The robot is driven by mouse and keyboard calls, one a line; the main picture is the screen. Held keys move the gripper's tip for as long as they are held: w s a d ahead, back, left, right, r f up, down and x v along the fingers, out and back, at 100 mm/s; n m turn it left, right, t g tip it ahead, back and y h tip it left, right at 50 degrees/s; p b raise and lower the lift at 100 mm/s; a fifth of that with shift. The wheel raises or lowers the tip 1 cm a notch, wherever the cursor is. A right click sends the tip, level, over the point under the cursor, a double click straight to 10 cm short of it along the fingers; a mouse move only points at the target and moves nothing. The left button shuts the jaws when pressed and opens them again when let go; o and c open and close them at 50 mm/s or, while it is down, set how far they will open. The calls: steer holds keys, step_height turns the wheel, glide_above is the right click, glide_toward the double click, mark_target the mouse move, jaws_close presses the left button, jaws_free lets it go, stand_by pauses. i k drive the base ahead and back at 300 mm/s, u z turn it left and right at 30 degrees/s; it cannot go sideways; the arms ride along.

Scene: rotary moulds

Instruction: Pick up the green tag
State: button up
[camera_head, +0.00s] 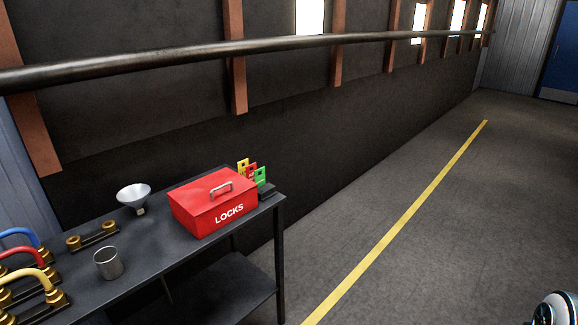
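The green tag (260,175) stands upright behind the right corner of a red box marked LOCKS, at the far right end of the dark table (157,258). A red tag (251,168) and a yellow tag (242,164) stand beside it to the left. A small black holder (266,190) is at the foot of the green tag. The lower parts of the red and yellow tags are hidden by the box. My gripper is not seen.
The red LOCKS box (213,205) stands in front of the tags. A pipe (200,54) runs along the wall.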

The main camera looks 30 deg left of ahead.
mark_target(260, 179)
steer(key=u, duration=0.7)
steer(key=i, duration=1.45)
steer(key=u, duration=1)
steer(key=i, duration=0.35)
steer(key=u, duration=0.2)
